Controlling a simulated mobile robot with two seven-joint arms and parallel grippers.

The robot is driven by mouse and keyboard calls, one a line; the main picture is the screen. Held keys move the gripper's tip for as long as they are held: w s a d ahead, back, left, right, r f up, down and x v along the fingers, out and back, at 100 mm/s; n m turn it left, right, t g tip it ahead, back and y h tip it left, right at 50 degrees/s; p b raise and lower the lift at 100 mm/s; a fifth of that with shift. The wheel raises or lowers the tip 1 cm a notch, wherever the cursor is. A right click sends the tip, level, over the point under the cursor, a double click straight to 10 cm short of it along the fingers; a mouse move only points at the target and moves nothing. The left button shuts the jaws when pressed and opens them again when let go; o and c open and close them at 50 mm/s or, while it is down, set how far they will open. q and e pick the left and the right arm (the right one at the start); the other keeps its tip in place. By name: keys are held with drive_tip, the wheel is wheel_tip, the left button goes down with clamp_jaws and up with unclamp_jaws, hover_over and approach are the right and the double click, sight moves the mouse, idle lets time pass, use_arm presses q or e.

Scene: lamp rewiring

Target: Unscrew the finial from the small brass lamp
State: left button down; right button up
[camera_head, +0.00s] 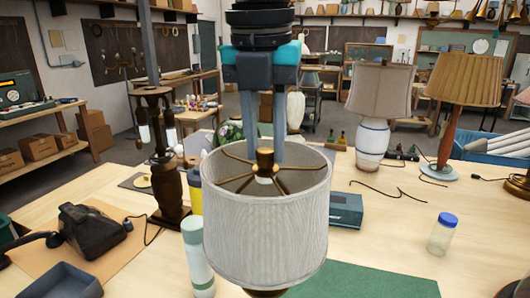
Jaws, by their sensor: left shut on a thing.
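The small brass lamp stands at the table's front middle under a pale, ribbed drum shade (264,225). Only a bit of its brass base (266,292) shows below the shade. Brass spokes (240,182) run across the open top of the shade to the brass finial (264,160) at the centre. My left gripper (265,153) points straight down from above, its two grey fingers on either side of the finial, shut on it. The lower part of the finial's seat is partly hidden inside the shade. My right gripper is not in view.
A green and white bottle (198,258) stands close to the shade's left. A dark wooden lamp post (168,185), a black telephone (92,230) and a blue-grey tray (62,282) are further left. On the right are a blue-lidded jar (442,235), a white lamp (373,140) and a tan-shaded lamp (464,80).

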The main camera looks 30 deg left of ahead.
sight(264, 148)
use_arm(q)
drive_tip(key=n, duration=0.3)
drive_tip(key=shift+n, duration=0.3)
drive_tip(key=shift+n+y, duration=0.3)
drive_tip(key=shift+n, duration=0.4)
drive_tip(key=n+g, duration=0.1)
drive_tip(key=n, duration=0.3)
drive_tip(key=shift+r+p, duration=0.1)
drive_tip(key=shift+p, duration=0.25)
drive_tip(key=shift+r+p, duration=1.55)
drive_tip(key=shift+r, duration=0.2)
drive_tip(key=shift+d, duration=0.1)
